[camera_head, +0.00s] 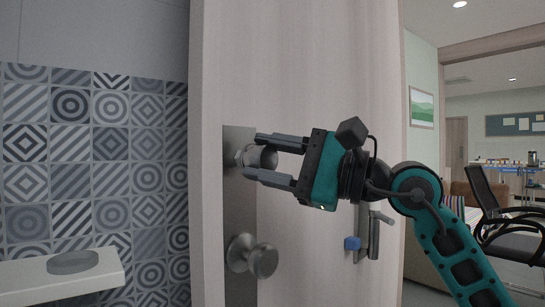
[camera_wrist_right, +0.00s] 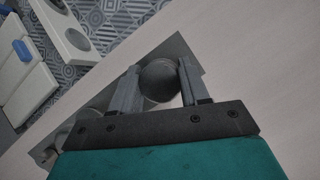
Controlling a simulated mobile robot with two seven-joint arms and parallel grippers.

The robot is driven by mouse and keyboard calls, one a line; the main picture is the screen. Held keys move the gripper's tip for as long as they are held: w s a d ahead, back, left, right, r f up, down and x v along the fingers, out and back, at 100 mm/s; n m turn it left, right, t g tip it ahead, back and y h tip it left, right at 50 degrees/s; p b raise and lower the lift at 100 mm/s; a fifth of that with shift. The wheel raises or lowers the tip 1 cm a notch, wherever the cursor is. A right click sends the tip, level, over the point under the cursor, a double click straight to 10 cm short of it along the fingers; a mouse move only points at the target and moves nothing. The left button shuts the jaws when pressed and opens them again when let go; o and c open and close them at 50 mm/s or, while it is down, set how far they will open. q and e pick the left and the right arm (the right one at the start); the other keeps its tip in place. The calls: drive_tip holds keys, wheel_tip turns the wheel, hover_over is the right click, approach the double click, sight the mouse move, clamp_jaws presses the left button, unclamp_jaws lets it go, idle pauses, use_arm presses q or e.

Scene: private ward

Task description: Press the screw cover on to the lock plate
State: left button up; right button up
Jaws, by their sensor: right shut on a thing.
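The metal lock plate (camera_head: 238,203) is a tall grey strip upright on the pale wooden door. It also shows in the right wrist view (camera_wrist_right: 189,52). My right gripper (camera_head: 253,156) is shut on a round grey metal screw cover (camera_head: 264,157), one finger above it and one below. The cover is at the upper part of the plate, by a lighter round rim (camera_head: 242,155). I cannot tell whether it is seated or has a small gap. In the right wrist view the cover (camera_wrist_right: 158,81) sits between the two fingers (camera_wrist_right: 160,66). My left gripper is out of view.
A round door knob (camera_head: 261,260) sticks out from the lower plate, below my fingers. A handle with a blue part (camera_head: 352,243) is behind my right arm. A white shelf (camera_head: 60,270) stands at lower left. A chair (camera_head: 498,215) is at far right.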

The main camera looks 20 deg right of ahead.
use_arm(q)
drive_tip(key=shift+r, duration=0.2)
use_arm(e)
drive_tip(key=shift+w+a+r, duration=0.1)
drive_tip(key=shift+w+a, duration=0.1)
drive_tip(key=shift+w, duration=0.15)
use_arm(q)
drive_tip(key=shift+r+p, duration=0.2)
drive_tip(key=shift+p, duration=0.15)
use_arm(e)
drive_tip(key=shift+w+a, duration=0.3)
drive_tip(key=shift+w, duration=0.2)
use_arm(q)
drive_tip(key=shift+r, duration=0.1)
use_arm(e)
drive_tip(key=shift+w+a, duration=0.1)
drive_tip(key=shift+w, duration=0.05)
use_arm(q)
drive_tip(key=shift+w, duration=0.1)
use_arm(e)
drive_tip(key=o, duration=1.2)
drive_tip(key=shift+w, duration=0.1)
drive_tip(key=shift+o, duration=0.2)
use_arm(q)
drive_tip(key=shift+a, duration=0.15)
